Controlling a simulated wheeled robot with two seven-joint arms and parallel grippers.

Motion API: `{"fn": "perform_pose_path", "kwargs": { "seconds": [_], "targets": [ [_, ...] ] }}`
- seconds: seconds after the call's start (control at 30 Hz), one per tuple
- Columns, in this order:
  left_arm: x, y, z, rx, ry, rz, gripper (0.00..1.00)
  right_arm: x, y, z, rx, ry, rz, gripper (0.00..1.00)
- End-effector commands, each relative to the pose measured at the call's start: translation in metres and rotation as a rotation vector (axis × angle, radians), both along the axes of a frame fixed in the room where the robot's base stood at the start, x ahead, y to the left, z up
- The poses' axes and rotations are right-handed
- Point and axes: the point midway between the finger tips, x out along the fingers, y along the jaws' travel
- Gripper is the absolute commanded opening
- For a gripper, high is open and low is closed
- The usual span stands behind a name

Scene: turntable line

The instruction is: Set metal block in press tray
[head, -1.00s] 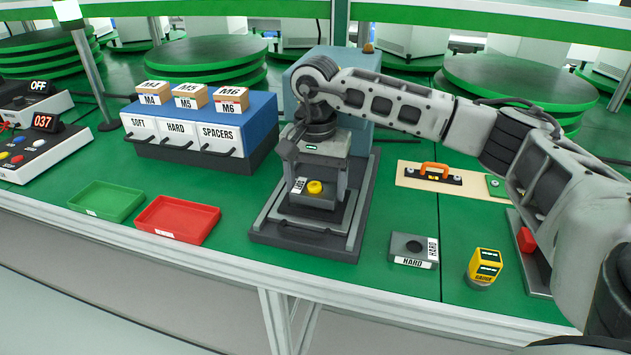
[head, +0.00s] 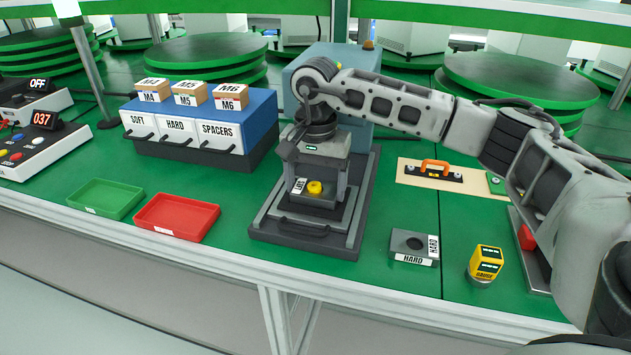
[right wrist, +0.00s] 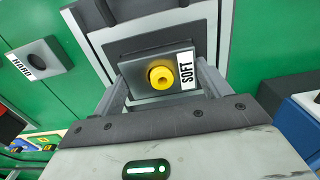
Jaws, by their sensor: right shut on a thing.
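The right wrist view shows the block (right wrist: 142,87) from above, with a finger at each side. My right gripper (right wrist: 162,82) is shut on it. The block is over the dark press tray (head: 303,228) at the front of the press. I cannot tell whether its underside touches the tray. My left gripper is out of view.
A second grey block (head: 411,242), labelled HARD, lies to the right of the press, beside a yellow gauge (head: 486,262). A red tray (head: 178,217) and a green tray (head: 106,198) lie to the left. Labelled drawers (head: 205,135) stand behind them.

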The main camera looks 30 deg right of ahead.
Motion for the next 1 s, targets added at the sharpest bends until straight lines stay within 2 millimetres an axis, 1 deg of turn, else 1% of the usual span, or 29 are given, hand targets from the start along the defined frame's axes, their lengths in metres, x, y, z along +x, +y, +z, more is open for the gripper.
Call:
{"fn": "perform_pose_path", "kwargs": {
  "seconds": [0.43,0.47,0.5,0.53,0.87,1.0],
  "targets": [
    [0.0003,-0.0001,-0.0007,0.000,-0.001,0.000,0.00,0.0003,0.0003,-0.0015,0.001,-0.002,0.000,0.48],
    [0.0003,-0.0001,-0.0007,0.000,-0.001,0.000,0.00,0.0002,0.0002,-0.0015,0.001,-0.001,0.000,0.82],
    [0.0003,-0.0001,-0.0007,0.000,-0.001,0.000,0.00,0.0002,0.0002,-0.0015,0.001,-0.001,0.000,0.93],
    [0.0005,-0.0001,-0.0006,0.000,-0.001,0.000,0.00,0.0002,0.0002,-0.0015,0.001,-0.001,0.000,1.00],
    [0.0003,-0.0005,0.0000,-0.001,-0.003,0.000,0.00,-0.0001,0.0001,-0.0021,0.000,0.000,0.000,1.00],
    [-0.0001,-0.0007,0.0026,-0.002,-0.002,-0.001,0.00,0.0001,0.0001,0.0012,0.000,0.000,0.000,1.00]
  ]
}}
